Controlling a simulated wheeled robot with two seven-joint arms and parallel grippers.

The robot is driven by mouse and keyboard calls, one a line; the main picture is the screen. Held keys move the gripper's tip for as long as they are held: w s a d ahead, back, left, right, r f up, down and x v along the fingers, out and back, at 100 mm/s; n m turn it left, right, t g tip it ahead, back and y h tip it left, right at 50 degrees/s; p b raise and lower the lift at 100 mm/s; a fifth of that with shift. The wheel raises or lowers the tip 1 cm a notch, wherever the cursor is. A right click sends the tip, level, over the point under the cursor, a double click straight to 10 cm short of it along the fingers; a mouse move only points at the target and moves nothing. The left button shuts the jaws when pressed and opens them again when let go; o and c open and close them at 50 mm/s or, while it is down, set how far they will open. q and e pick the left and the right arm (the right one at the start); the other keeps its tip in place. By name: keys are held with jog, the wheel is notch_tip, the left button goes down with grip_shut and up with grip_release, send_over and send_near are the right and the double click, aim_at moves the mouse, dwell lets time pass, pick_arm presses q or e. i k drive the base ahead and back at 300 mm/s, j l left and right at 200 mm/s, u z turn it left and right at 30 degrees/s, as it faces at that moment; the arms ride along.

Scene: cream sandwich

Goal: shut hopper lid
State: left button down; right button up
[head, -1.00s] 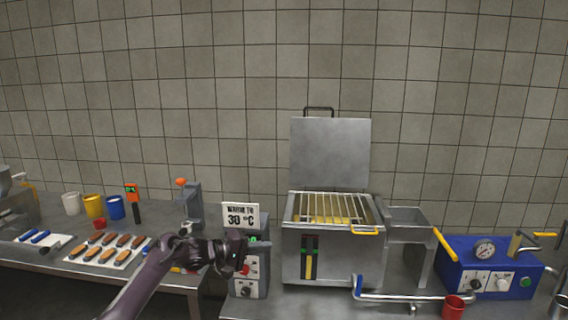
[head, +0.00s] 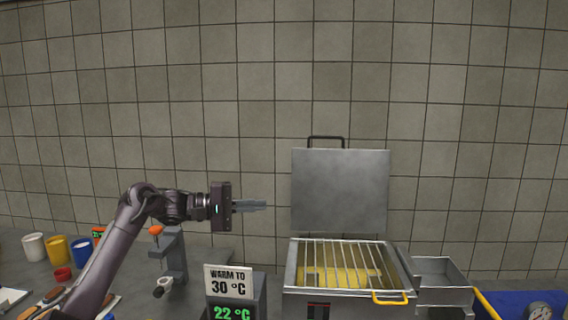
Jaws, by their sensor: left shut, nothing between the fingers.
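The hopper lid (head: 340,190) is a flat grey metal plate standing upright at the back of the hopper, with a dark handle (head: 325,139) on its top edge. The hopper (head: 296,272) is open, with a wire grid over yellow contents and a yellow handle (head: 390,298) at its front right. My left gripper (head: 264,205) is shut and empty. Its fingers point right, and in the picture their tips are a little left of the lid's left edge. Whether they touch the lid is not clear, but a gap shows. My right gripper is not in view.
A "WARM TO 30 °C" sign (head: 228,283) stands above a display reading 22 °C, left of the hopper. A grey stand with an orange knob (head: 156,230) is behind my left arm. A grey metal bin (head: 440,275) and a blue machine (head: 510,303) are at the right.

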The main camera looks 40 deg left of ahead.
aim_at(343, 190)
jog(key=i+j, duration=0.3)
jog(key=j, duration=0.15)
jog(key=i+j, duration=0.25)
jog(key=j, duration=0.15)
jog(key=i+j, duration=0.3)
jog(key=j, duration=0.15)
